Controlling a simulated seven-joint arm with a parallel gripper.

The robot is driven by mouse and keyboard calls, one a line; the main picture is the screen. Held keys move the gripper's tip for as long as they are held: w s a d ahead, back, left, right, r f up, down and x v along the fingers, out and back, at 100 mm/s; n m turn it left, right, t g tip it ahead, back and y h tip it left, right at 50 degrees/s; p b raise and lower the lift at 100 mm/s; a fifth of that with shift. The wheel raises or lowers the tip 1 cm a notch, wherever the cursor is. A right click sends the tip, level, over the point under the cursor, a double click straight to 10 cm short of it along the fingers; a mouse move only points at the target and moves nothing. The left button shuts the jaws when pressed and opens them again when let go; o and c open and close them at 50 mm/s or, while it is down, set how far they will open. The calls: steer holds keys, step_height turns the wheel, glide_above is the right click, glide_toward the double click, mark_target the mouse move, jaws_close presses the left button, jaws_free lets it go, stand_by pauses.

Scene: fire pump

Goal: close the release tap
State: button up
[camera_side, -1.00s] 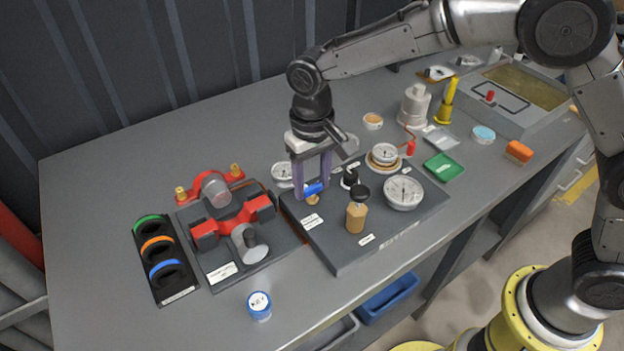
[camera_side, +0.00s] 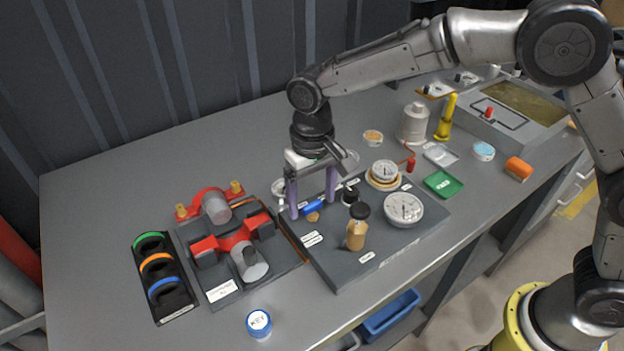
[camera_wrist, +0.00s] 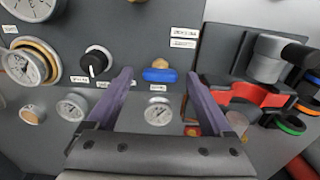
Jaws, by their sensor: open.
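A tap with a short blue handle (camera_side: 313,207) on a brass-coloured body (camera_side: 313,217) stands on the dark grey panel. I take it to be the release tap; its label is too small to read. My gripper (camera_side: 311,213) points down over it, open, with a purple finger on each side. In the wrist view, the blue handle (camera_wrist: 160,75) lies crosswise between the fingertips of my gripper (camera_wrist: 158,76), with a gap at each end. The brass part (camera_wrist: 169,63) shows just behind it. I cannot tell the fingertips' exact height.
A black knob (camera_side: 350,194), a tan black-topped knob (camera_side: 356,232) and a large gauge (camera_side: 403,209) share the panel, right of the gripper. A red-and-grey coupling (camera_side: 225,241) stands on a block to the left.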

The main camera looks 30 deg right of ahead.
mark_target(314, 202)
step_height(314, 202, up, 14)
steer(key=shift+f, duration=0.15)
stand_by(0.4)
steer(key=s+d+r+m+t, duration=0.1)
steer(key=s+d+r+t, duration=0.1)
steer(key=s+d+r, duration=0.45)
steer(key=s+d+r+m+t, duration=0.1)
steer(key=s+d+r, duration=0.25)
steer(key=d, duration=0.55)
steer(key=s+d+f+t, duration=0.2)
steer(key=s+d, duration=0.3)
steer(key=s, duration=0.3)
steer(key=s+d+f+n, duration=0.2)
steer(key=s+f, duration=0.5)
steer(key=f, duration=0.2)
steer(key=shift+t, duration=0.3)
